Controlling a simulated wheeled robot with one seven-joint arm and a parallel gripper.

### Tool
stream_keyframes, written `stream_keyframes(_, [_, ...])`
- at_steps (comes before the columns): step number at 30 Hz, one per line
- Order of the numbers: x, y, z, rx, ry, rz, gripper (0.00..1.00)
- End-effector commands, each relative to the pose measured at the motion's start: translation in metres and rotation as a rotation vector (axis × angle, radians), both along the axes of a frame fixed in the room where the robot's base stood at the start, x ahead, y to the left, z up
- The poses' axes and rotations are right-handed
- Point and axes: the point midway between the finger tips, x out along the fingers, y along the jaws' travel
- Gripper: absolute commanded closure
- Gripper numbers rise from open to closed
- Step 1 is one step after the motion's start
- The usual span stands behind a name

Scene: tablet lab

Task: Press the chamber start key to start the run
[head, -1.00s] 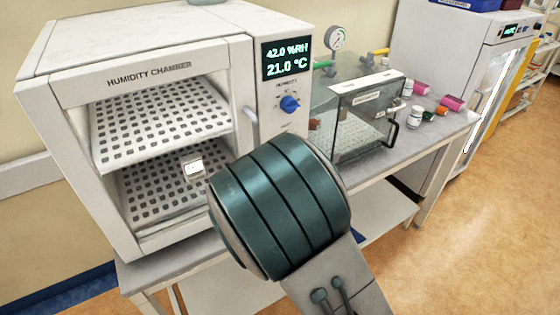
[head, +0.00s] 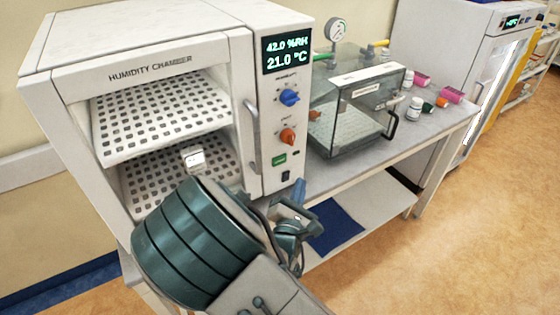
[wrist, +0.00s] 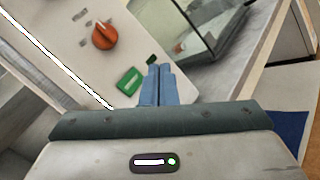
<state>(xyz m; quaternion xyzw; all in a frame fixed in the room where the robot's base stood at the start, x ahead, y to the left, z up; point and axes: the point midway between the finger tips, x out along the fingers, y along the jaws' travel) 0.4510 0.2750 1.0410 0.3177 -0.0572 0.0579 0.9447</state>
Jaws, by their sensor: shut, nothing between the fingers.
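The humidity chamber (head: 150,70) stands at the left on the bench. Its right-hand panel carries the green key (head: 279,160), below the orange knob (head: 287,137). The key also shows in the wrist view (wrist: 130,81), unobstructed, with pale lettering too small to read. My gripper (head: 299,185) is shut and empty, below and right of the key in the head view. In the wrist view my blue fingertips (wrist: 159,68) lie together just right of the key. I cannot tell how far they are from the panel.
A blue knob (head: 289,97) and a display (head: 286,52) reading 42.0 %RH and 21.0 °C sit higher. A dark switch (head: 285,176) is below the key. The chamber's handle (head: 251,135) is left of the panel. A clear box (head: 350,115) stands right; the floor there is free.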

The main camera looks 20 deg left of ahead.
Motion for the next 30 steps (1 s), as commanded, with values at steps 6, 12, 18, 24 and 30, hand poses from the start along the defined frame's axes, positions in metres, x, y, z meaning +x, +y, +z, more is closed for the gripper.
stream_keyframes(6, [0.021, 0.025, -0.001, 0.003, -0.003, 0.001, 1.0])
stream_keyframes(12, [0.036, 0.042, 0.001, 0.0, -0.001, 0.0, 1.0])
stream_keyframes(18, [0.043, 0.051, 0.0, 0.0, 0.001, 0.001, 1.0])
stream_keyframes(24, [0.044, 0.052, 0.0, 0.0, 0.001, 0.001, 1.0])
stream_keyframes(30, [0.044, 0.052, 0.0, 0.0, 0.001, 0.001, 1.0])
